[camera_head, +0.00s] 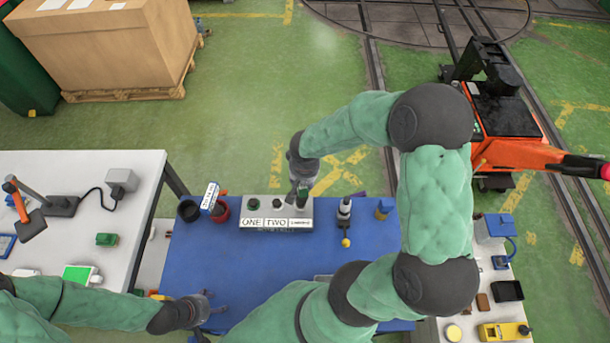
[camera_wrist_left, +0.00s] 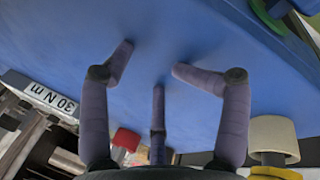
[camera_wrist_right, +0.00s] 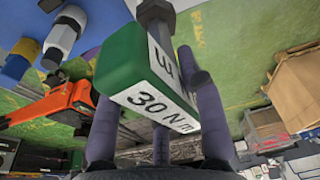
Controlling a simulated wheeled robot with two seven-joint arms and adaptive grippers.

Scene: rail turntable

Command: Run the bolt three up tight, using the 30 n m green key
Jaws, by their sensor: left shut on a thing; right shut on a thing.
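A grey block (camera_head: 250,217) on the blue table (camera_head: 250,262) carries labels ONE and TWO and a third, smaller one that is hard to read. Dark round heads show above ONE and TWO. My right gripper (camera_head: 301,188) is over the block's right end and hides the third bolt. Contact with bolt three cannot be seen. My left gripper (camera_wrist_left: 155,68) is low over the table's front left, fingers drawn inward; what it holds cannot be made out.
A white-labelled tool (camera_head: 210,195) stands in a red holder left of the block. My right arm crosses the table's right side. A white table (camera_head: 90,205) is at left, and the blue table's middle is clear.

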